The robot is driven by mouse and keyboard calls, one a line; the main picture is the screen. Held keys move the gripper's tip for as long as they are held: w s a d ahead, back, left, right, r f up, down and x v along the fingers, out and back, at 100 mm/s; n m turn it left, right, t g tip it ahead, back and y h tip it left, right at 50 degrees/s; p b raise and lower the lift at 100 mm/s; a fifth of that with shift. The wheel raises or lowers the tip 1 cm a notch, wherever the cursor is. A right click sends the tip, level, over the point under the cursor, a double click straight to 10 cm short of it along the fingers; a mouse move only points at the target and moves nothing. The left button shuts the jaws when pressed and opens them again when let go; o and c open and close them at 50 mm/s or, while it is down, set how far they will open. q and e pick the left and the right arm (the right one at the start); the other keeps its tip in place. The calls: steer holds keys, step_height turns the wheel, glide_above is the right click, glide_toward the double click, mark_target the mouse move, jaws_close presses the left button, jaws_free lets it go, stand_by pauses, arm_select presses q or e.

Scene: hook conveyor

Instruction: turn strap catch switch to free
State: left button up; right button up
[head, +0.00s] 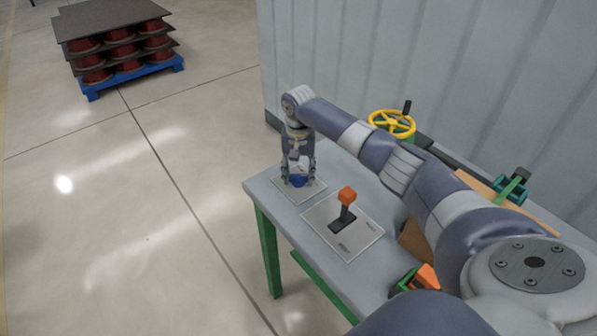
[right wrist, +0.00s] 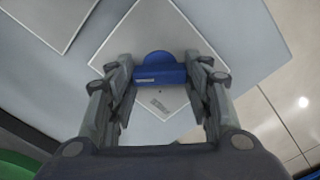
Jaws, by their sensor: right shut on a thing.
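The switch is a blue knob (right wrist: 160,72) on a pale square plate (right wrist: 148,103) with small labels. It also shows as a bit of blue (head: 298,181) on its plate (head: 318,189) in the head view, at the table's far left corner. My right gripper (head: 298,176) points down over it. In the right wrist view the fingers of the right gripper (right wrist: 160,76) stand on both sides of the knob's bar and are shut on it. The label near the knob is too small to read. My left gripper is not in view.
A lever with an orange-red handle (head: 347,195) stands on a plate (head: 365,236) close to the switch. A loaded blue pallet (head: 132,75) stands on the floor.

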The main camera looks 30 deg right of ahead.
steer(key=n+p, duration=0.2)
steer(key=n, duration=0.1)
steer(key=shift+r+n+p, duration=0.15)
steer(key=shift+n+p, duration=0.25)
steer(key=n+p, duration=0.1)
steer(key=n, duration=0.2)
steer(key=shift+n, duration=0.3)
steer(key=n+p, duration=0.1)
steer(key=n, duration=0.3)
steer(key=shift+n, duration=0.3)
steer(key=n, duration=0.5)
steer(key=o, duration=1)
steer(key=shift+o, duration=0.2)
